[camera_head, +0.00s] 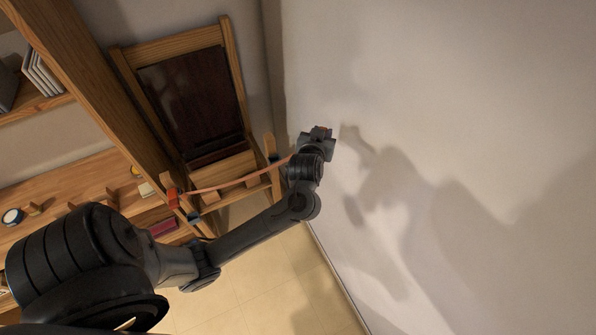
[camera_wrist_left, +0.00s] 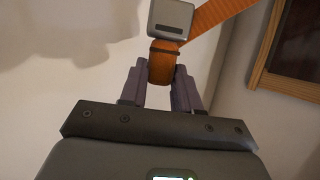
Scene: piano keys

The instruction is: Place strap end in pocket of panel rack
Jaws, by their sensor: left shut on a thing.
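The panel rack (camera_head: 228,57) is a wooden frame with a dark brown panel (camera_head: 195,100) standing in it. An orange strap (camera_head: 232,184) runs from a red-orange piece at the rack's lower left post across its lower front to my left gripper (camera_head: 321,132). In the left wrist view my left gripper (camera_wrist_left: 161,88) is shut on the orange strap end (camera_wrist_left: 162,66). A grey block with a dark slot (camera_wrist_left: 171,18) sits just beyond the fingertips, and the strap (camera_wrist_left: 221,14) leads off up and right. The gripper is right of the rack, near the wall. I cannot make out the pocket.
A pale wall (camera_head: 450,120) fills the right side, close to my left gripper. Wooden shelving (camera_head: 75,185) with small objects stands at the left. A wooden post (camera_head: 270,147) rises at the rack's lower right. Tiled floor (camera_head: 270,285) lies below.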

